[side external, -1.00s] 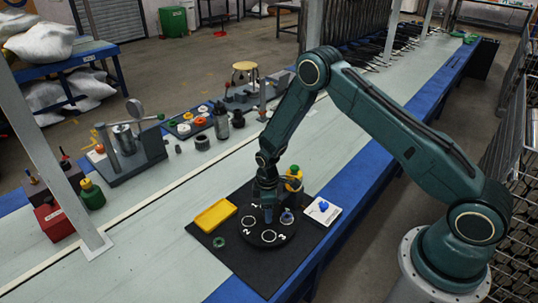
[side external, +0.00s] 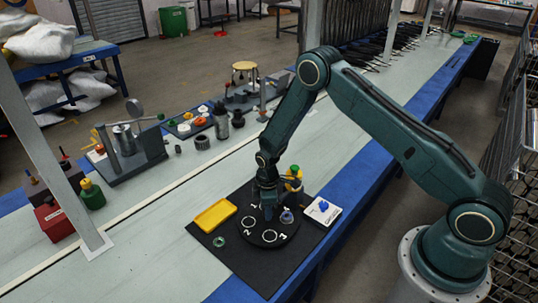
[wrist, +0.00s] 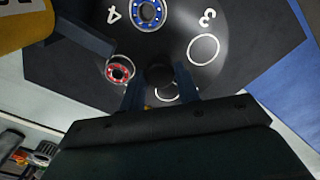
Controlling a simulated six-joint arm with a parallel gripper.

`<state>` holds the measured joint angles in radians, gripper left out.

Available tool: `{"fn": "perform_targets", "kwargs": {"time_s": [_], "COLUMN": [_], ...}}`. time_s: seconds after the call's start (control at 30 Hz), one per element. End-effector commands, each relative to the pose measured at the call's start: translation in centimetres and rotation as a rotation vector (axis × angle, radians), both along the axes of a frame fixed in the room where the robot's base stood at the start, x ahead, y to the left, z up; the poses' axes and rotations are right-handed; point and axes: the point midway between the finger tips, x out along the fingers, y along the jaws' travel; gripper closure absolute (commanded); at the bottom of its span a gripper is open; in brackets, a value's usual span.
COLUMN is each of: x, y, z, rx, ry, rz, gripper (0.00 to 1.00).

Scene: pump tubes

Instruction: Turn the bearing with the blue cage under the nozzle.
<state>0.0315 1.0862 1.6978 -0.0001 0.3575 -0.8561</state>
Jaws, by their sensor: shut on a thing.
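The round black dial (side external: 262,244) carries numbers and ring-marked seats; it fills much of the wrist view (wrist: 240,65). The bearing with the blue cage (wrist: 147,12) sits beside number 4; it also shows in the side view (side external: 287,217). A red-caged bearing (wrist: 120,70) sits in another seat, close to the tip of the nozzle (wrist: 85,36). The nozzle belongs to a yellow-bodied dispenser (side external: 294,178). My gripper (side external: 268,213) is down over the dial's middle. In the wrist view it is shut on the dark centre knob (wrist: 159,74).
A black mat (side external: 240,270) lies under the dial. A yellow tray (side external: 214,216) and a small green ring (side external: 219,242) lie left of it. A white card with a blue piece (side external: 322,209) lies at right. Seats 2 and 3 look empty.

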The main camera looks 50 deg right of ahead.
Motion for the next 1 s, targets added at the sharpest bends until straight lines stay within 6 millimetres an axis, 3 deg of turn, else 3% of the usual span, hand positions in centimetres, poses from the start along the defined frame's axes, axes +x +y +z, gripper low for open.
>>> {"fn": "perform_targets", "kwargs": {"time_s": [1.0], "x": [0.02], "y": [-0.03], "z": [0.06], "rx": [0.000], "ry": [0.000], "rz": [0.459], "gripper": [1.00]}}
